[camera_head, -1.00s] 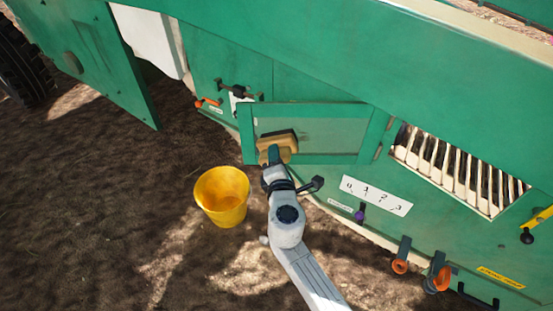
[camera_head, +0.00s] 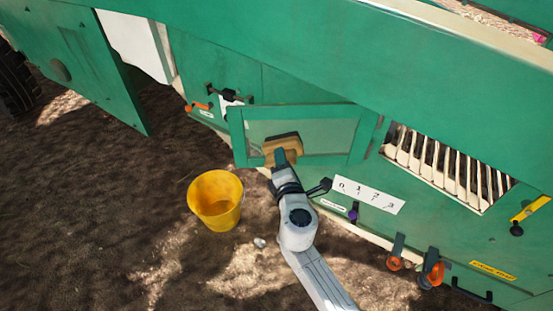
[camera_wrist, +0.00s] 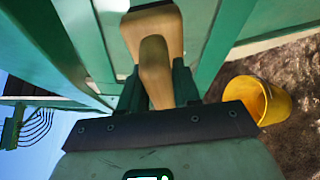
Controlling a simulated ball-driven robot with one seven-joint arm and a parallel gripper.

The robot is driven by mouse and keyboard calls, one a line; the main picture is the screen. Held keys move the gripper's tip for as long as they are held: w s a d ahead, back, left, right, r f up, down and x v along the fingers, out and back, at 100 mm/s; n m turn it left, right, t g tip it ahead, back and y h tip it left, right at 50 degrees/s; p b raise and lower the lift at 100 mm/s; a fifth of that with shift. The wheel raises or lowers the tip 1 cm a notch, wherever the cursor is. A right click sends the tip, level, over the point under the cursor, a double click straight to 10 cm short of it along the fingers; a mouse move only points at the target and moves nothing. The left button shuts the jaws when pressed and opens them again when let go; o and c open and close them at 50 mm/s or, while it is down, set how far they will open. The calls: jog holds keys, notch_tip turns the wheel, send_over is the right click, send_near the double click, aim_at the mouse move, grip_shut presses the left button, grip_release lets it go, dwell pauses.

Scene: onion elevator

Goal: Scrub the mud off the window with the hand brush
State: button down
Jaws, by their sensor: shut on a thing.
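The hand brush (camera_head: 284,142) has a tan wooden body and a dark bristle side. My gripper (camera_head: 283,160) is shut on its handle and holds it against or just in front of the lower left part of the window (camera_head: 325,135). The window is a pane in a green frame on the machine's side. In the wrist view the brush (camera_wrist: 153,45) sticks out ahead between the fingers of my gripper (camera_wrist: 158,90). The bristle face is mostly hidden. I cannot make out clear mud on the pane, nor tell whether the bristles touch it.
A yellow bucket (camera_head: 216,200) stands on the soil left of my arm. Right of the window are a slatted opening (camera_head: 445,165), a white number label (camera_head: 368,195) and orange-ended levers (camera_head: 432,270). A black-handled latch (camera_head: 230,95) sits left of the window. Open soil lies at lower left.

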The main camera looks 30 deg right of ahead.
aim_at(297, 159)
jog(key=shift+s+d, duration=0.5)
jog(key=shift+d, duration=0.35)
jog(key=shift+s+d, duration=0.5)
jog(key=shift+d, duration=0.35)
jog(key=shift+w+a, duration=0.1)
jog(key=shift+w+a+r+b, duration=0.1)
jog(key=shift+w+a+b, duration=0.25)
jog(key=shift+w+a, duration=0.55)
jog(key=shift+w+a+r+b, duration=0.1)
jog(key=shift+w+a+b, duration=0.35)
jog(key=shift+a, duration=0.7)
jog(key=shift+w+a+r+b, duration=0.1)
jog(key=shift+w+a+b, duration=0.15)
jog(key=shift+w+a, duration=0.7)
jog(key=shift+s+r, duration=0.2)
jog(key=shift+s+d+f+p, duration=0.15)
jog(key=shift+s+d+p, duration=0.4)
jog(key=shift+s+d, duration=1.05)
jog(key=shift+d, duration=0.35)
jog(key=shift+s+d, duration=0.3)
jog(key=shift+d, duration=0.3)
jog(key=shift+s+d, duration=0.25)
jog(key=shift+d, duration=0.35)
jog(key=shift+w, duration=0.1)
